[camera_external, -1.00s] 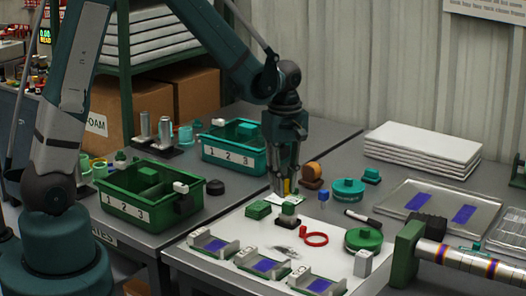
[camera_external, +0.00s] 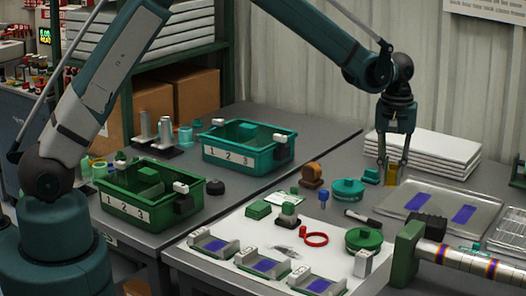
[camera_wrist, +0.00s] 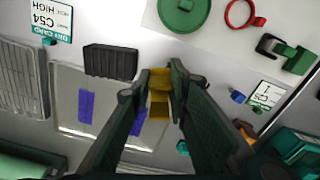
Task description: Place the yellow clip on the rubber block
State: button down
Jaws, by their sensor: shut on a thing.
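The yellow clip (camera_external: 391,174) is held between the fingers of my gripper (camera_external: 392,179), in the air near the back edge of the clear tray. In the wrist view the yellow clip (camera_wrist: 159,106) shows between the two dark fingers of my gripper (camera_wrist: 158,82). The rubber block, which I take to be the black ribbed block (camera_wrist: 110,62), lies left of the clip in the wrist view. It also shows in the external view as a black block (camera_external: 430,227), in front of the tray and to the right of my gripper. Its top looks bare.
A green post with a metallic tube (camera_external: 455,258) stands near the black block. A teal round part (camera_external: 348,190), a green round part (camera_external: 363,240) and a stack of white sheets (camera_external: 424,148) are close by.

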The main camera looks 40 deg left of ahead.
jog(key=w+d+m+p, duration=0.1)
jog(key=w+d+m, duration=0.2)
jog(key=d, duration=0.7)
jog(key=shift+d+r+m, duration=0.2)
jog(key=shift+d+m, duration=0.1)
jog(key=shift+d, duration=0.1)
jog(key=shift+f+b, duration=0.35)
jog(key=shift+f, duration=2.8)
jog(key=shift+f, duration=0.1)
jog(key=shift+f, duration=1.75)
jog(key=shift+f+b, duration=0.15)
jog(key=shift+b, duration=0.2)
jog(key=c, duration=2.2)
grip_release()
jog(key=shift+c, duration=0.2)
